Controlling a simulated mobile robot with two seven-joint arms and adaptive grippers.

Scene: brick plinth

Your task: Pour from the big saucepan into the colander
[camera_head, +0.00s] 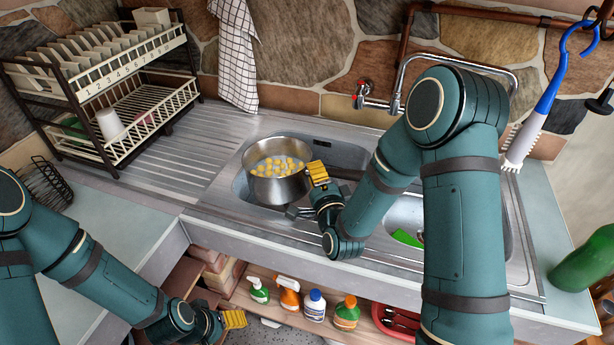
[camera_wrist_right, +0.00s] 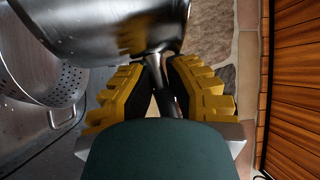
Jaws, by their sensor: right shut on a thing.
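The big saucepan (camera_head: 270,190) is steel and holds several yellow round pieces in liquid. It is about upright over the left sink basin in the head view. My right gripper (camera_head: 318,178) is shut on its handle (camera_wrist_right: 158,72), close to the pan wall. The saucepan (camera_wrist_right: 105,22) fills the top of the right wrist view. The colander (camera_wrist_right: 62,88), grey with rows of holes, sits at the left of that view, beside and partly behind the pan. I cannot make it out in the head view. My left gripper (camera_head: 233,319) is low, away from both; its opening is unclear.
The sink (camera_head: 245,221) has a tap (camera_head: 397,92) behind it and a right basin with a green item (camera_head: 407,238). A dish rack (camera_head: 90,90) stands at the left. A green bottle (camera_head: 585,262) is at the right. Several bottles stand on the shelf below.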

